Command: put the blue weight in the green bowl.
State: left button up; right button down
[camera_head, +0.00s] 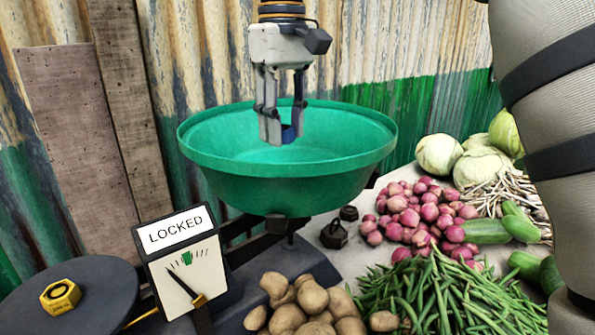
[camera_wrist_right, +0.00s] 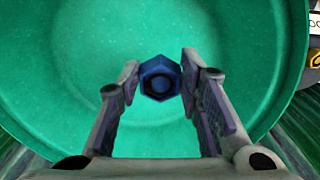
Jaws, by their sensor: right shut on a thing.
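The green bowl (camera_head: 289,180) sits on the balance at the middle of the head view, and its inside fills the right wrist view (camera_wrist_right: 60,70). My right gripper (camera_head: 280,136) points down over the bowl, its fingertips within the rim in the picture. It is shut on the blue weight (camera_head: 288,133). In the right wrist view the hexagonal blue weight (camera_wrist_right: 160,79) shows between the fingertips (camera_wrist_right: 160,84). I cannot tell whether the weight touches the bowl's bottom. My left gripper is not in view.
A yellow weight (camera_head: 60,296) stands on a dark plate (camera_head: 95,292) at left, beside a dial (camera_head: 185,265) marked LOCKED. Dark weights (camera_head: 334,234) stand right of the bowl's base. Potatoes (camera_head: 300,303), beans (camera_head: 440,295), onions (camera_head: 420,212) and cabbages (camera_head: 438,154) fill the front and right.

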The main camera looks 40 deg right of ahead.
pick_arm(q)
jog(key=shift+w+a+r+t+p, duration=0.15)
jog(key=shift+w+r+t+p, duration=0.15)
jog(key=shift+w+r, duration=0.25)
pick_arm(e)
jog(key=f, duration=0.8)
jog(key=shift+a, duration=0.2)
jog(key=shift+f, duration=0.15)
jog(key=c, duration=1.1)
grip_release()
notch_tip(320, 180, up, 11)
jog(key=shift+r+b, duration=0.1)
jog(key=shift+b, duration=0.5)
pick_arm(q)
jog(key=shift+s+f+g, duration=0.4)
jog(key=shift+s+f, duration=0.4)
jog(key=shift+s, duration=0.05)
pick_arm(e)
jog(key=shift+r, duration=0.5)
